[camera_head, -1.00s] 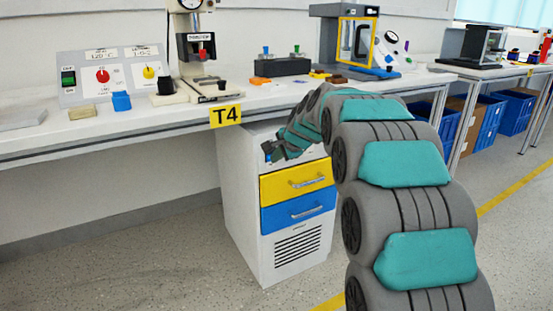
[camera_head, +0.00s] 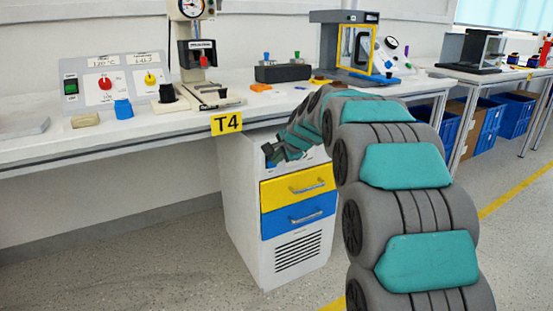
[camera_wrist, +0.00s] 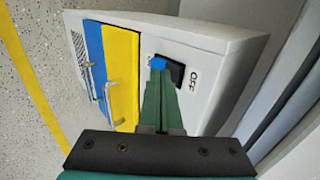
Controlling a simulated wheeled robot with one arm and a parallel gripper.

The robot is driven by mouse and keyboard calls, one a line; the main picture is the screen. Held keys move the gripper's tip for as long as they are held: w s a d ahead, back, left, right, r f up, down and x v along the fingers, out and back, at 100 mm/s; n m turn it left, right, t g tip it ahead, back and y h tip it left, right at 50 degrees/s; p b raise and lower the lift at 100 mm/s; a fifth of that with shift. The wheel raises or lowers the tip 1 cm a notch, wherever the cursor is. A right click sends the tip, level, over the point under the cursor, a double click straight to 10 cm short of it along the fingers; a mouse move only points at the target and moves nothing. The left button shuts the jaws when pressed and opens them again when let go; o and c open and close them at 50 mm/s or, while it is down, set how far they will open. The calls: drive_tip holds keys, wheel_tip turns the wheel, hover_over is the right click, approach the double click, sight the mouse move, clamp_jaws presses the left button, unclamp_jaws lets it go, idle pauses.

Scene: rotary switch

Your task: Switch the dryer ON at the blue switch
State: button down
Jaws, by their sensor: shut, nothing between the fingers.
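The blue switch (camera_wrist: 158,62) shows in the wrist view as a small blue knob on a black plate (camera_wrist: 172,72). The plate is set in the white face above the yellow drawer of the cabinet (camera_head: 235,210). An "OFF" label stands to the right of the plate in the wrist view; another label left of the knob is mostly hidden. My gripper (camera_wrist: 159,74) is shut and empty, its green fingertips right in front of the knob and covering its lower part. I cannot tell whether they touch it. In the head view my gripper (camera_head: 271,156) is at the cabinet's upper front.
The yellow drawer (camera_head: 300,187) and blue drawer (camera_head: 300,214) have protruding metal handles. The bench top (camera_head: 150,120) overhangs the cabinet, with a T4 sign (camera_head: 227,123) on its edge. A control panel (camera_head: 113,80) and a blue block (camera_head: 124,108) stand on it. Floor left of the cabinet is clear.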

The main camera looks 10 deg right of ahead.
drive_tip(key=s+f+p+v, duration=0.1)
drive_tip(key=v, duration=1.2)
drive_tip(key=shift+s+d, duration=0.2)
drive_tip(key=shift+f, duration=0.1)
